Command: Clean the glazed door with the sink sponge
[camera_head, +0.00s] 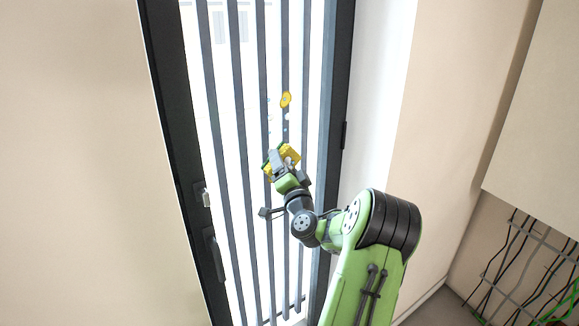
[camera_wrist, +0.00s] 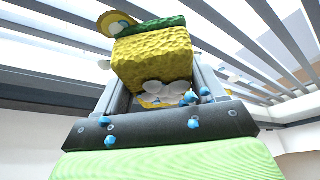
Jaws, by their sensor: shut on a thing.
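The glazed door (camera_head: 236,120) stands upright in the middle of the head view, with a dark frame and several vertical grey bars. My gripper (camera_head: 279,163) is in front of its right part, shut on the sponge (camera_head: 292,153). In the wrist view the sponge (camera_wrist: 153,62) is a yellow block with a green layer, between the fingers. A yellow patch (camera_head: 285,99) shows on the door above the sponge, with small white and blue specks below it. I cannot tell whether the sponge touches the door.
A door handle (camera_head: 213,254) and a lock piece (camera_head: 203,194) are on the left frame. Beige wall lies on both sides. A pale cabinet (camera_head: 540,130) is at the right, with a wire rack and cables (camera_head: 525,270) below it. Blue and white blobs (camera_wrist: 194,124) overlap my gripper in the wrist view.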

